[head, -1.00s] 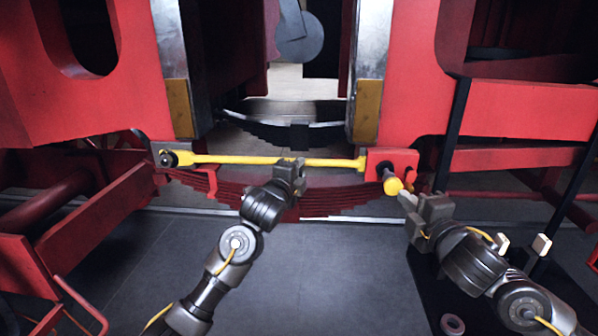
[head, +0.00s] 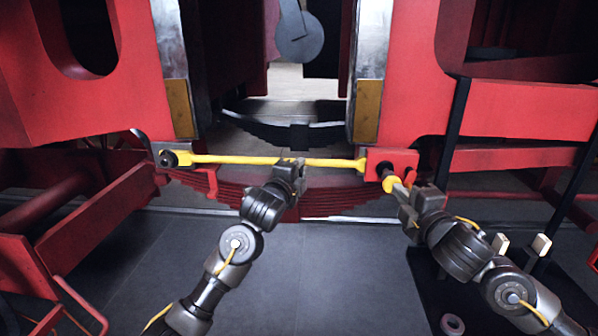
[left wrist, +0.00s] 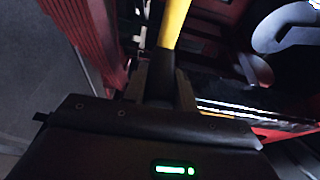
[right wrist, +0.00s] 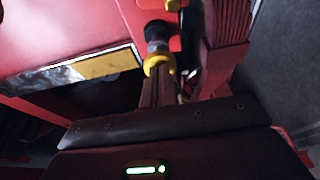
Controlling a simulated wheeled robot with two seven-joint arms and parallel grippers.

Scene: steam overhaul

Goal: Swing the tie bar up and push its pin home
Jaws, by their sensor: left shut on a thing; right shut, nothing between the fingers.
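The yellow tie bar (head: 235,159) lies level between the two red frames. Its left end is at a dark pivot bolt (head: 170,159); its right end meets a red bracket (head: 405,160). My left gripper (head: 297,166) is shut on the bar right of its middle; the bar also runs up from the fingers in the left wrist view (left wrist: 174,22). The pin, with a yellow head (head: 389,184), sticks out of the bracket's front. My right gripper (head: 402,190) is shut and empty, its fingertips at the head, apparently touching. In the right wrist view the yellow head (right wrist: 157,64) is just beyond the fingertips.
A dark leaf spring (head: 290,130) lies behind the bar, and red leaf springs (head: 225,190) lie below it. A black stand (head: 455,130) rises right of my right gripper. A ring (head: 452,324) lies at the lower right. The floor (head: 330,270) between my arms is clear.

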